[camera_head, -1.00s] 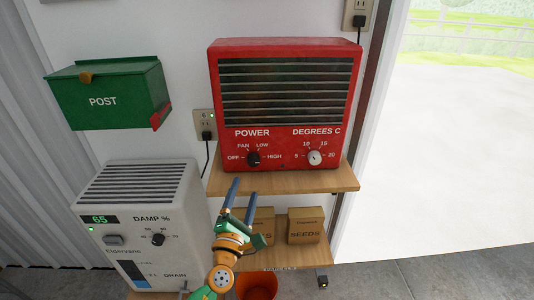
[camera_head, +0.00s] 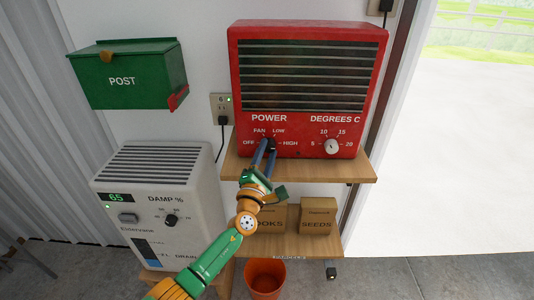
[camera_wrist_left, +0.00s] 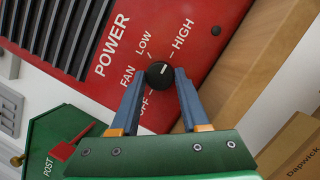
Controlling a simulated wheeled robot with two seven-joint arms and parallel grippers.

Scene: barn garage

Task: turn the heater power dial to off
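The red heater (camera_head: 308,40) stands on a wooden shelf. Its black power dial (camera_wrist_left: 159,74) is among FAN, LOW, HIGH and OFF labels, and its white mark points to the upper right in the left wrist view, roughly towards HIGH. In the head view the dial (camera_head: 269,144) is partly hidden by my fingers. My left gripper (camera_head: 264,152) is open, with its two blue fingers (camera_wrist_left: 162,76) on either side of the dial; whether they touch it I cannot tell. My right gripper is not in view.
The white temperature dial (camera_head: 331,146) is to the right on the heater. The shelf edge (camera_head: 330,170) lies below.

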